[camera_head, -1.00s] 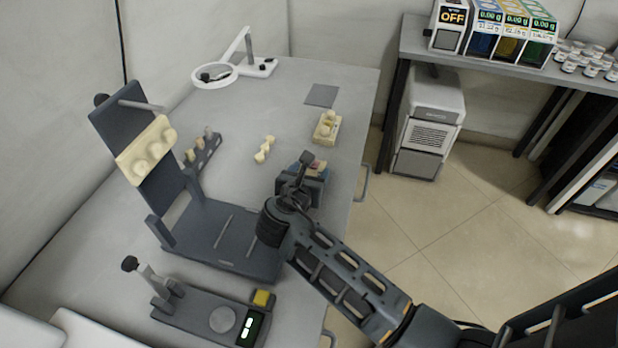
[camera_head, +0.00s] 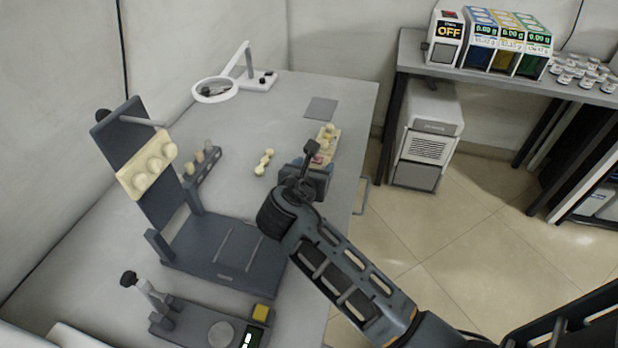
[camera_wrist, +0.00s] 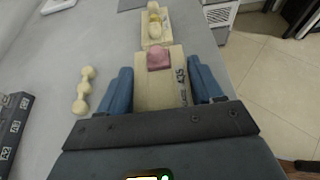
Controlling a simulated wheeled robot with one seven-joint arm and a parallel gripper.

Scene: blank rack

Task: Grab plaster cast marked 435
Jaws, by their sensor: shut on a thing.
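The plaster cast marked 435 (camera_wrist: 160,88) is a beige block with a pink piece on its far end. It sits between the two blue fingers of my gripper (camera_wrist: 159,66), which is shut on its sides. The number 435 reads along its right edge in the wrist view. In the head view my gripper (camera_head: 308,172) hides most of it, and only the pink end (camera_head: 317,160) shows. I cannot tell whether it touches the table. A second beige cast (camera_wrist: 155,20) with rounded bumps lies just beyond it, also in the head view (camera_head: 329,137).
A string of small beige pieces (camera_head: 263,163) lies to the left of my gripper on the grey table (camera_head: 265,110). A dark tilted stand (camera_head: 160,205) holds another cast (camera_head: 148,167). A magnifier lamp (camera_head: 214,89) stands at the back. A flat grey square (camera_head: 321,107) lies beyond the second cast.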

